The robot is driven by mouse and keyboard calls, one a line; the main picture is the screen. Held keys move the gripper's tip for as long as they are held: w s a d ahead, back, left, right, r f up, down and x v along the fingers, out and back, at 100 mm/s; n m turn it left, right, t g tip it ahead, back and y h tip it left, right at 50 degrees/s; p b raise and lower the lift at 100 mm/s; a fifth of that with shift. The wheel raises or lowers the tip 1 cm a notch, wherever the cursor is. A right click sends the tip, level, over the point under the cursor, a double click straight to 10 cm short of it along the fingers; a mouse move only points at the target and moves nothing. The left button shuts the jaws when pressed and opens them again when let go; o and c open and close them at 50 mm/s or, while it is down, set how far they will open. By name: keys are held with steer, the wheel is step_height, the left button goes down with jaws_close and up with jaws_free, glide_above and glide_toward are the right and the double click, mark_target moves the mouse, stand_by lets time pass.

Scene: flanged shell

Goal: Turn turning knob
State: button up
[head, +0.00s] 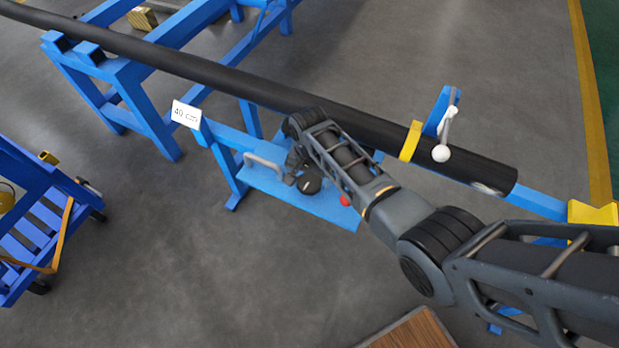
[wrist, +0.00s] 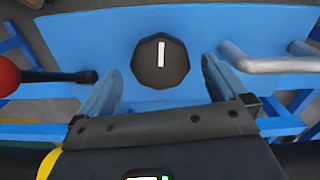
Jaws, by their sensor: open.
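The turning knob (wrist: 161,63) is a dark, many-sided knob with a white bar mark on its face, set on a blue panel (wrist: 225,25). In the wrist view the white mark stands nearly upright. My gripper (wrist: 160,85) is open, with one finger to the left of the knob and one to the right, both apart from it.
A grey bar handle (wrist: 268,62) is right of the knob in the wrist view, and a red-ended lever (wrist: 50,76) is to the left. In the head view a long black pipe (head: 230,85) crosses behind the panel, with a white-balled lever (head: 441,152) on the right.

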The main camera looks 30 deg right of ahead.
steer(key=shift+f, duration=0.7)
steer(key=shift+c, duration=0.5)
steer(key=c, duration=1)
steer(key=shift+o, duration=0.2)
